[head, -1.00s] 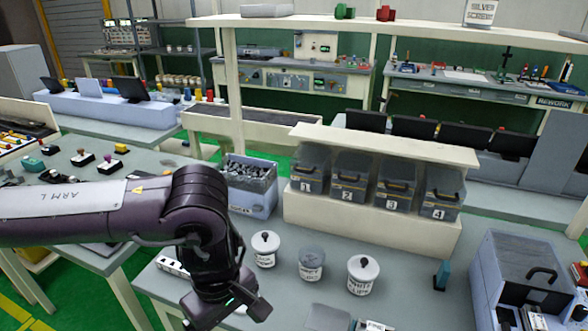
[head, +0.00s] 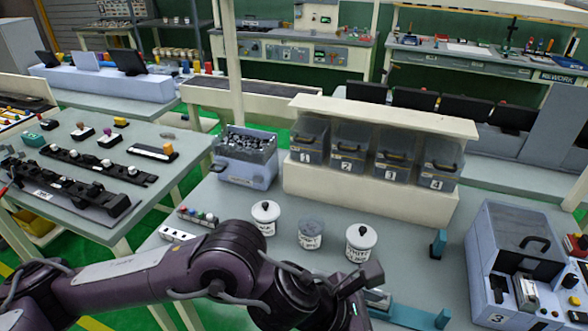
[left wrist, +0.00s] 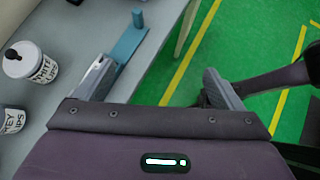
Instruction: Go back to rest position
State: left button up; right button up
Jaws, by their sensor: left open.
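My left arm reaches in from the lower left in the head view. Its gripper (head: 366,296) is low in the picture, in front of the white-lidded jars. In the left wrist view my left gripper (left wrist: 158,82) has its two fingers wide apart with nothing between them. One finger overlaps the bench edge and a teal strip, and the other is over the green floor. My right gripper is in neither view.
Lidded jars (head: 361,243) stand on the grey bench, with numbered bins (head: 348,152) on a white riser behind. A teal bracket (head: 408,316) lies near the front edge. A grey-blue machine (head: 520,265) stands at right. Green floor (left wrist: 190,95) lies beyond the bench edge.

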pick_arm(q)
notch_tip(320, 180, up, 7)
jog(key=w+d+n+t+h, duration=0.2)
jog(key=w+n+t+h, duration=0.15)
jog(key=n, duration=0.95)
jog(key=w+a+f+n+t+y, duration=0.1)
jog(key=w+a+n+t+y, duration=0.55)
jog(key=n, duration=0.85)
jog(key=a+f+n+g+y, duration=0.1)
jog(key=a+f+n, duration=0.2)
jog(key=a+n, duration=0.2)
jog(key=a+f+n+y, duration=0.1)
jog(key=a+f+n, duration=0.25)
jog(key=a, duration=0.25)
jog(key=s+a+f+n+g+y, duration=0.25)
jog(key=s+a+f+n, duration=0.25)
jog(key=a+f+n, duration=0.3)
jog(key=s+a+f+n+g+y, duration=0.2)
jog(key=s+a+f+n+g, duration=0.2)
jog(key=s+a+f+n, duration=0.4)
notch_tip(320, 180, down, 28)
jog(key=a+m+g, duration=0.1)
jog(key=m+g, duration=0.1)
jog(key=s+a+f, duration=0.3)
jog(key=s+f, duration=1.4)
jog(key=s, duration=0.2)
jog(key=shift+s+a+g, duration=0.2)
jog(key=shift+g, duration=0.15)
